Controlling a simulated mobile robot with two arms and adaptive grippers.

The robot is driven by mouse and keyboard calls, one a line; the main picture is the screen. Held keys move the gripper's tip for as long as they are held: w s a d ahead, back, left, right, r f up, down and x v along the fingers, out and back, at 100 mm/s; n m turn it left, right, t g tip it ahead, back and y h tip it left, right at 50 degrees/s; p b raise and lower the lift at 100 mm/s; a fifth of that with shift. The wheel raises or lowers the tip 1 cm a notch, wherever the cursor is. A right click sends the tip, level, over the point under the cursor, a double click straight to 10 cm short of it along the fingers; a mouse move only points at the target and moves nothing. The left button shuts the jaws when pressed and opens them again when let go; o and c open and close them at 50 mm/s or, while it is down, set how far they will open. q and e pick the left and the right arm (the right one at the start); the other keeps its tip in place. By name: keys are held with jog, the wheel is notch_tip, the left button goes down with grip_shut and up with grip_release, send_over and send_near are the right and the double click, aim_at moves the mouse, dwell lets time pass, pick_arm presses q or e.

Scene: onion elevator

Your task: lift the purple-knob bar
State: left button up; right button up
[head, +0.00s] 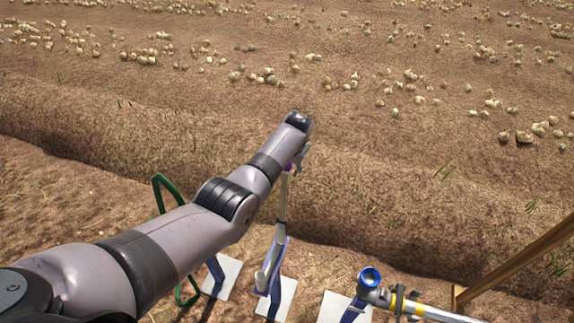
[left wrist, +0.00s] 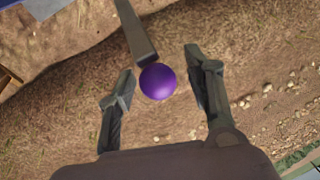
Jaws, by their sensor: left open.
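My left arm reaches in from the left in the head view, and its gripper is mostly hidden behind the wrist. In the left wrist view my left gripper (left wrist: 158,62) is open. The round purple knob (left wrist: 158,82) shows between its two fingers, with a visible gap on each side. A grey bar (left wrist: 137,32) runs from the knob toward the top of that view. In the head view the thin bar (head: 282,200) stands below the wrist, rising from a purple-blue bracket (head: 277,262). My right gripper is not in view.
A green loop handle (head: 158,183) is partly behind my left arm. A blue-ended metal lever (head: 369,277) with a yellow band stands to the right. White plates (head: 286,300) lie at the bottom. A wooden beam (head: 515,262) slants at the right. Onions (head: 265,77) lie across the field.

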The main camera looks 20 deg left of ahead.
pick_arm(q)
jog(key=v, duration=1.2)
dwell(0.4)
